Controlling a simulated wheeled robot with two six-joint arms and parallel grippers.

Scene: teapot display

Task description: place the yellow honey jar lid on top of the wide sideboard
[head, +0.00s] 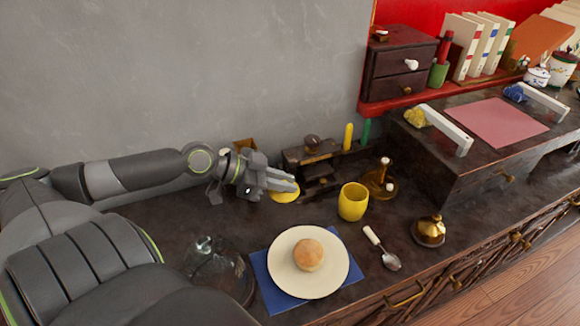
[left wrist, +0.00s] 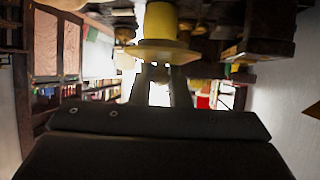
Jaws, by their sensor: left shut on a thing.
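The yellow honey jar lid (head: 284,195) is a flat round disc under the fingertips of my left gripper (head: 288,184) in the head view. My left gripper is shut on it, and its fingers hide part of the disc. In the left wrist view the lid (left wrist: 155,52) shows edge-on at the fingertips (left wrist: 163,70). The lid is over or on the dark wide sideboard (head: 150,212); I cannot tell whether it touches the top. My right gripper is not in view.
A yellow cup (head: 353,202) stands right of the lid, with a small dark stand (head: 312,160) behind. A plate (head: 283,272) with a bun on a blue napkin (head: 265,291), a spoon (head: 382,248) and a glass dome (head: 215,268) are in front. A wall (head: 180,70) rises behind.

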